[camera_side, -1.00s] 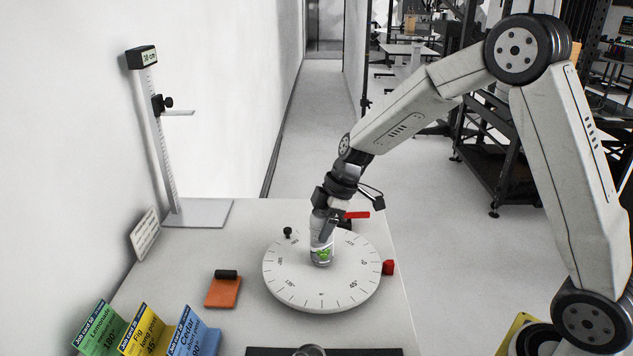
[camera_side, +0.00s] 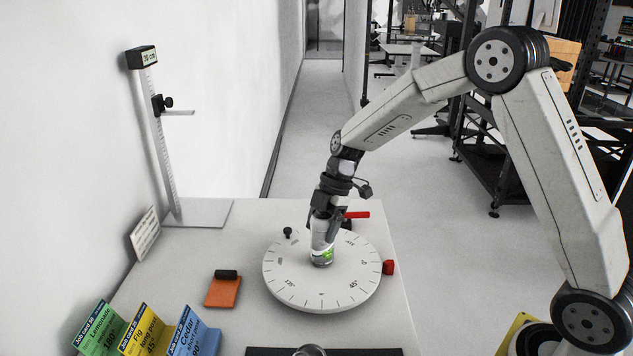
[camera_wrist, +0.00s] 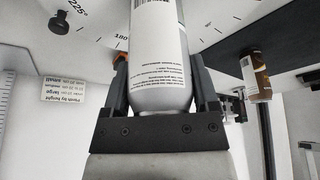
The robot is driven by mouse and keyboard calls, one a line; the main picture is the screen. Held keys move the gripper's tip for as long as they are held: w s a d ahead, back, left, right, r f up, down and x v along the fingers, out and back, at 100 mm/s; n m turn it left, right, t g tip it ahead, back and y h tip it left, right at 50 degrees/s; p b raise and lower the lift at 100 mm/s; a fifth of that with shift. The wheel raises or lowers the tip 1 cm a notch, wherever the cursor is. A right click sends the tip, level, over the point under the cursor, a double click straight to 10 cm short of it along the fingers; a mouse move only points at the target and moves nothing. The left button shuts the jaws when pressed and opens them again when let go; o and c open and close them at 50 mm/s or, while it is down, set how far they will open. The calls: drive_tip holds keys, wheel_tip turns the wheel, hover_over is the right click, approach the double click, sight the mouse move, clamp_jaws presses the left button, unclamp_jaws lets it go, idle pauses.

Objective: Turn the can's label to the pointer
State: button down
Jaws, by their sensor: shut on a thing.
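In the side view a white can with a green label patch (camera_side: 327,254) stands on the round white turntable (camera_side: 300,287), which has degree marks. My gripper (camera_side: 323,222) comes down from above and is shut on the can (camera_wrist: 157,45). In the wrist view its two dark jaws sit on either side of the can, with small print and a barcode facing the camera. The green patch is hidden there. A red pointer-like bar (camera_side: 357,215) lies behind the turntable, and a red knob (camera_side: 388,267) is at its right edge.
A black knob (camera_side: 287,231) is at the turntable's back left. Several job cards (camera_side: 143,333) stand at front left. A height gauge (camera_side: 165,130) stands at back left. The wrist view shows a brown container (camera_wrist: 256,75).

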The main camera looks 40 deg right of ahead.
unclamp_jaws()
drive_tip(key=shift+r, duration=0.1)
drive_tip(key=v, duration=0.7)
drive_tip(key=shift+d+r, duration=0.2)
drive_tip(key=shift+r, duration=0.1)
drive_tip(key=m, duration=0.1)
drive_tip(key=s+f+m+h, duration=0.1)
drive_tip(key=m, duration=0.1)
drive_tip(key=shift+s+a+f+t+h, duration=0.1)
drive_tip(key=shift+a+t+h, duration=0.2)
drive_tip(key=s+f+m+h, duration=0.1)
drive_tip(key=s+f+m, duration=0.1)
drive_tip(key=s+m, duration=0.2)
drive_tip(key=s+f+m+t+h, duration=0.1)
drive_tip(key=s+f+m, duration=0.1)
drive_tip(key=s+m, duration=0.3)
drive_tip(key=s+a+f+m, duration=0.1)
drive_tip(key=s+f+m, duration=0.1)
drive_tip(key=s+m, duration=0.3)
drive_tip(key=s, duration=0.3)
drive_tip(key=shift+f+t+h, duration=0.3)
drive_tip(key=shift+t+h, duration=0.1)
